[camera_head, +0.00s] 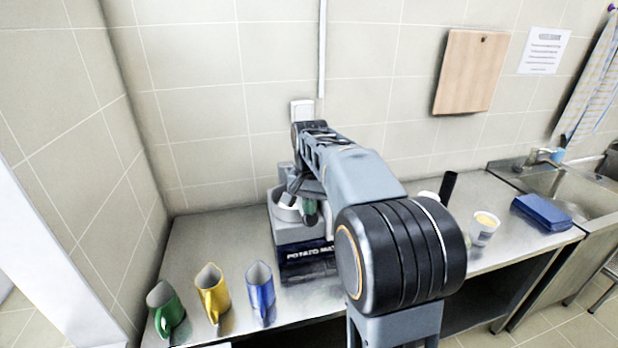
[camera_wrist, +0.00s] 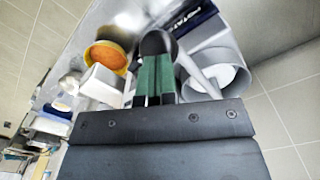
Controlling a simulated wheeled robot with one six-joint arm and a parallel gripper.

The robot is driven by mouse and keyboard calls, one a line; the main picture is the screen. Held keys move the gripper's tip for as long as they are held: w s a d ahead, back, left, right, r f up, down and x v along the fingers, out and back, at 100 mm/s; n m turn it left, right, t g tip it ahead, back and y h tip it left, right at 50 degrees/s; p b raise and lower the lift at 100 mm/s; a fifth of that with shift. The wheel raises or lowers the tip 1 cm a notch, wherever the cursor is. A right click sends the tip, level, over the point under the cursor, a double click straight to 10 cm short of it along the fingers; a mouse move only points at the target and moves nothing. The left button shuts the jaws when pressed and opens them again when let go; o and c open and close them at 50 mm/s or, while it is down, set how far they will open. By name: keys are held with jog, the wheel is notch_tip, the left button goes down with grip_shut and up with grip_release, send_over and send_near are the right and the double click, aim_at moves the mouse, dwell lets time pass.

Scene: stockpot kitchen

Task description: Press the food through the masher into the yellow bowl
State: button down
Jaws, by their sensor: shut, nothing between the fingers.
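The masher (camera_head: 300,236), a grey machine with a dark "POTATO MA..." label, stands on the steel counter below my arm. Its round white hopper (camera_head: 283,211) is open at the top; it also shows in the wrist view (camera_wrist: 228,76). My gripper (camera_head: 311,212) is shut and empty, pointing down beside the hopper's right side. Its green fingers show in the wrist view (camera_wrist: 154,78). A dark round knob (camera_wrist: 158,42) lies just beyond the fingertips; I cannot tell whether they touch. A yellow-rimmed round vessel (camera_wrist: 107,57) with an orange inside looks like the yellow bowl. My arm hides it in the head view.
Green (camera_head: 166,309), yellow (camera_head: 212,292) and blue (camera_head: 260,290) jugs stand at the counter's front left. A white cup with yellow content (camera_head: 484,228), a dark upright cylinder (camera_head: 448,187) and a folded blue cloth (camera_head: 541,212) are to the right, near the sink (camera_head: 570,180).

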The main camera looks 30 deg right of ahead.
jog(key=shift+r+p, duration=3.05)
jog(key=shift+r, duration=0.35)
notch_tip(320, 180, down, 3)
jog(key=shift+s+r+n, duration=0.1)
jog(key=shift+n, duration=0.8)
jog(key=shift+s+a+f+n+t, duration=0.4)
jog(key=shift+s+a+f+n, duration=0.1)
jog(key=shift+s+f, duration=0.3)
jog(key=s+a+f+n+t+b, duration=0.2)
jog(key=s+a, duration=0.2)
jog(key=s, duration=0.3)
jog(key=s+a+f+n+t+b, duration=0.1)
jog(key=s+a+f+n+t, duration=0.1)
jog(key=s, duration=0.5)
jog(key=shift+s+a+f+n+b, duration=0.35)
jog(key=shift+a+f+n, duration=0.2)
jog(key=shift+a, duration=0.7)
jog(key=c, duration=1.8)
grip_release()
